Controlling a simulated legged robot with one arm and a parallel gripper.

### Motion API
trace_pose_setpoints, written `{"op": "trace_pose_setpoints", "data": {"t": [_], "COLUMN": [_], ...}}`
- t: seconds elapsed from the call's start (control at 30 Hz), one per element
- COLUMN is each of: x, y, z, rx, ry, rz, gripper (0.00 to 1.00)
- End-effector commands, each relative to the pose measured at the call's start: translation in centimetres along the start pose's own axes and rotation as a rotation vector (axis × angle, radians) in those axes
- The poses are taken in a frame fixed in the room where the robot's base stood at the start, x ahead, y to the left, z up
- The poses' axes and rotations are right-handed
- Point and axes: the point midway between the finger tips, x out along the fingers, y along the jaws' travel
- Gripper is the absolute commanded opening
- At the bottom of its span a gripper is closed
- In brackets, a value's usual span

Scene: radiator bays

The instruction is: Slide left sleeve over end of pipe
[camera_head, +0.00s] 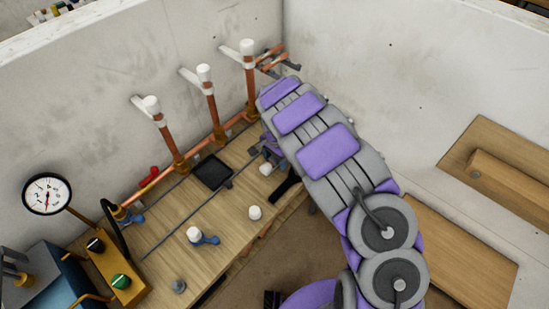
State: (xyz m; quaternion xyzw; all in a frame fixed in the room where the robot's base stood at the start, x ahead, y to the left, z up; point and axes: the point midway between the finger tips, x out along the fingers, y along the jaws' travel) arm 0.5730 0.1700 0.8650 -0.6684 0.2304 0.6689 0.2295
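Three upright copper pipes stand along the back wall: a left pipe (167,135), a middle pipe (213,113) and a right pipe (251,88). Each has a white piece at its top, the left one (152,104) lowest in the picture. Loose white cylindrical pieces sit on the wooden bench (170,225): one at the front left (194,233) beside a blue fitting, one in the middle (255,212), and one near my arm's end (266,169). I cannot tell which is the left sleeve. My gripper (272,148) is mostly hidden beside the right pipe's base; its fingers are unclear.
A horizontal copper pipe (150,182) runs along the wall. A pressure gauge (47,194) and a yellow block with a green knob (121,282) stand at the left. A dark square tray (212,172) lies on the bench. Walls close in the back and right.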

Motion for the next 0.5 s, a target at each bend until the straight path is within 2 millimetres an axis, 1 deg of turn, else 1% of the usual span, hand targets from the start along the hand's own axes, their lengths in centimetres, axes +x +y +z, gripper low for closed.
{"op": "trace_pose_setpoints", "data": {"t": [0.03,0.07,0.4,0.43,0.5], "x": [0.0,0.0,-0.01,-0.01,0.0], "y": [0.01,0.0,-0.05,-0.06,-0.08], "z": [-0.01,-0.01,-0.02,-0.02,-0.02], "rx": [0.0,0.0,0.0,0.0,0.0], "ry": [0.0,0.0,0.001,0.001,0.001], "rz": [0.0,0.0,-0.001,-0.001,-0.001], "gripper": [0.64,0.61,0.29,0.26,0.26]}}
